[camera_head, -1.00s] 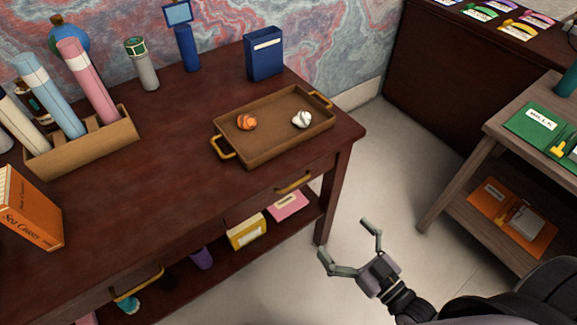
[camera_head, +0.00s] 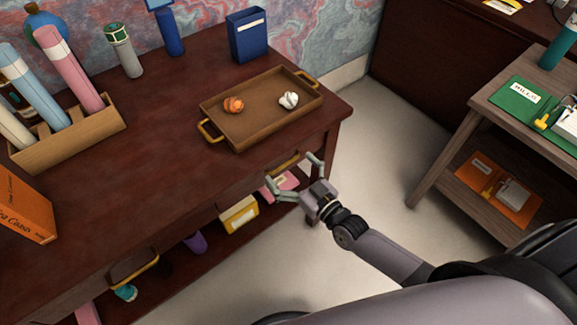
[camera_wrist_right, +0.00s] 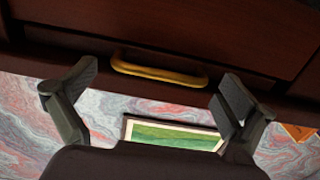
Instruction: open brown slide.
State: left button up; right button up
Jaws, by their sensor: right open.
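The dark brown desk has a right-hand drawer (camera_wrist_right: 225,35) with a yellow handle (camera_wrist_right: 160,70); the drawer front sits flush with the desk. In the head view this handle (camera_head: 285,161) shows just behind the fingers. My right gripper (camera_head: 291,169) is open and empty in front of it. In the right wrist view the two fingers (camera_wrist_right: 158,80) stand apart on either side of the handle, with a gap to it. A second yellow handle (camera_head: 135,269) is on the desk's left drawer. My left gripper is not in view.
A brown tray (camera_head: 245,140) with an orange and a white crumpled ball lies on the desktop. A lower shelf below holds a yellow box (camera_head: 238,216) and other items. A grey wooden side shelf (camera_head: 455,150) stands at right; open floor lies between.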

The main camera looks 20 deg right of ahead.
jog(key=shift+w+a, duration=0.1)
jog(key=shift+w, duration=0.15)
jog(key=shift+c, duration=0.4)
jog(key=shift+r, duration=0.1)
jog(key=c, duration=1.5)
jog(key=shift+s, duration=0.1)
